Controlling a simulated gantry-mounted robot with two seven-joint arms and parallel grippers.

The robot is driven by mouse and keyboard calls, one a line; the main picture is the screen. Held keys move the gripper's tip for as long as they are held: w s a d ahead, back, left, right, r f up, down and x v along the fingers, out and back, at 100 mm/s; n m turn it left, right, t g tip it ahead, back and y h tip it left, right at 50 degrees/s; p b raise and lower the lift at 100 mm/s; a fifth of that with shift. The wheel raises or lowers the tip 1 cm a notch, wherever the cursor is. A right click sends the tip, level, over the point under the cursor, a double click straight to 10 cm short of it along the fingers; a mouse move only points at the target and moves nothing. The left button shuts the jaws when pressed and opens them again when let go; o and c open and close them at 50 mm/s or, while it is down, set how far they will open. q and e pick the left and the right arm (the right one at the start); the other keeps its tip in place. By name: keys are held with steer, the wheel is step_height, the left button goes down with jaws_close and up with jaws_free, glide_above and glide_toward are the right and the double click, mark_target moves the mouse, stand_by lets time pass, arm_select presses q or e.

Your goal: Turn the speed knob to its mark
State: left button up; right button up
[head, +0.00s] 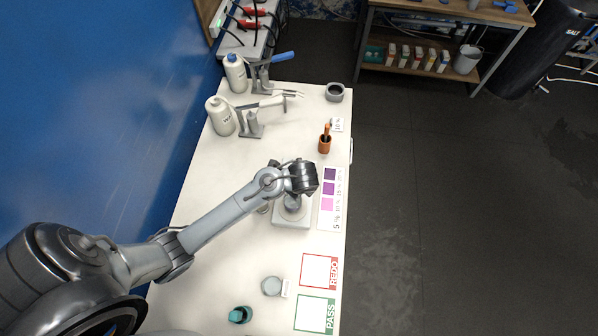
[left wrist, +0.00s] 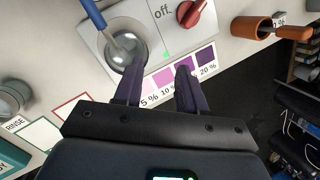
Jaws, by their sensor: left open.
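The speed knob (left wrist: 196,16) is red with a pale pointer line, on the white stirrer (left wrist: 162,36) beside a printed "off". A small green light glows on the same face. A round glass vessel (left wrist: 124,50) with a blue rod stands on the stirrer. My left gripper (left wrist: 160,68) is open and empty, its two dark fingers short of the knob in the left wrist view. In the head view my left gripper (head: 303,178) is over the stirrer (head: 291,222) and hides the knob. The knob's target mark cannot be made out. My right gripper is out of view.
A purple colour card (head: 329,196) lies right of the stirrer. An orange holder (head: 325,142) stands behind it. White bottles (head: 220,116) stand at the back left. REDO (head: 319,271) and PASS (head: 315,313) squares and a grey jar (head: 271,286) are in front.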

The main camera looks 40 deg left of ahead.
arm_select(q)
steer(key=w+a+f+m+y+b, duration=0.1)
steer(key=w+a+f+m+b, duration=0.1)
steer(key=w+a+m, duration=0.4)
steer(key=shift+n, duration=0.3)
steer(key=x, duration=0.6)
steer(key=d+x, duration=0.1)
steer(key=x, duration=0.2)
steer(key=shift+w+f+b, duration=0.1)
steer(key=shift+b, duration=0.3)
steer(key=shift+w+a+f, duration=0.15)
steer(key=shift+f, duration=0.3)
jaws_close()
